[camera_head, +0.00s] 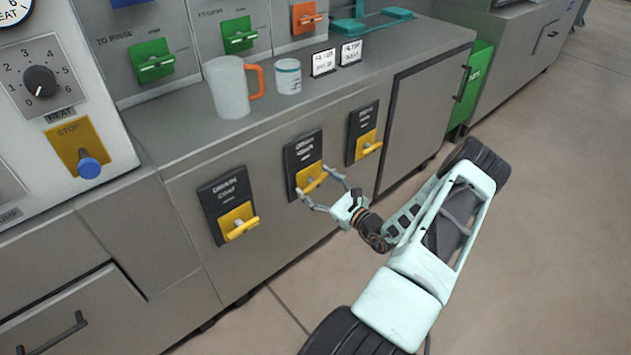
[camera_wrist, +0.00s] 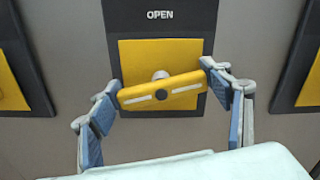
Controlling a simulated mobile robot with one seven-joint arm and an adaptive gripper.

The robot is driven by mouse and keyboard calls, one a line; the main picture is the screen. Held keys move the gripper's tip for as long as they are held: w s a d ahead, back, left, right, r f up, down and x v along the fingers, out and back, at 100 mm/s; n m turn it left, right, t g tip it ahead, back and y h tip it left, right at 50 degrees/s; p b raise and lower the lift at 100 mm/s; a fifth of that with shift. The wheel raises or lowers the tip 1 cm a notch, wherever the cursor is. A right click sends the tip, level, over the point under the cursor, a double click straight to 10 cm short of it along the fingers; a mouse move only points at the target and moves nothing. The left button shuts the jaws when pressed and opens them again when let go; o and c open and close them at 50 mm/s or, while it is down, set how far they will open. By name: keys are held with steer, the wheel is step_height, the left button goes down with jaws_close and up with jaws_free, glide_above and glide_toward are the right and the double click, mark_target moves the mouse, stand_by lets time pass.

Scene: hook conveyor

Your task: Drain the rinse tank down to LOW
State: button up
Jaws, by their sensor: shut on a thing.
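The middle yellow drain handle (camera_head: 314,183) is a short bar on a yellow plate under a dark label plate on the cabinet front. The label is too blurred to read surely. My gripper (camera_head: 312,181) is shut on this handle, one fingertip at each end. In the wrist view the handle (camera_wrist: 186,83) lies nearly level, its right end a little higher, below the word OPEN. No tank level shows.
On the counter stand a frosted jug (camera_head: 229,88) with an orange handle, a white cup (camera_head: 288,76) and two small signs. Green valve handles (camera_head: 153,65) are on the back panel. A control panel (camera_head: 50,110) with a dial and blue STOP knob is at left. Floor at right is clear.

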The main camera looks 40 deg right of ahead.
steer(key=shift+d+m+p, duration=0.1)
steer(key=shift+m+p, duration=0.2)
steer(key=shift+m, duration=0.8)
steer(key=o, duration=1.2)
steer(key=s, duration=0.8)
steer(key=s+d, duration=0.1)
steer(key=s, duration=0.3)
